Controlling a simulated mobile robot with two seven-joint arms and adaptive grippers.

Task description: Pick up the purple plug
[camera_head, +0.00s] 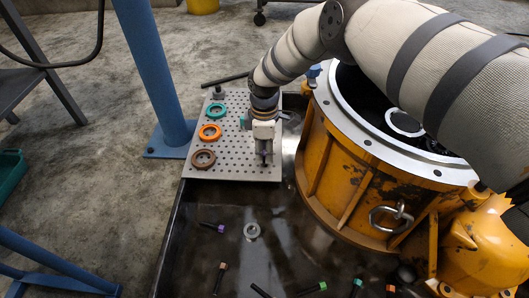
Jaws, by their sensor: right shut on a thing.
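A dark plug with a purple end (220,228) lies on the dark tray, below the perforated plate (232,172). My right gripper (264,157) points down over the right part of that plate, behind and to the right of the purple-ended plug and apart from it. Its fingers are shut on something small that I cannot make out. My left gripper is not in view.
Teal, orange (210,132) and brown (204,159) rings sit on the plate's left side. A large orange housing (335,165) stands close right of my gripper. A metal washer (252,230) and several coloured-end plugs lie on the tray (180,240). A blue post (158,75) stands left.

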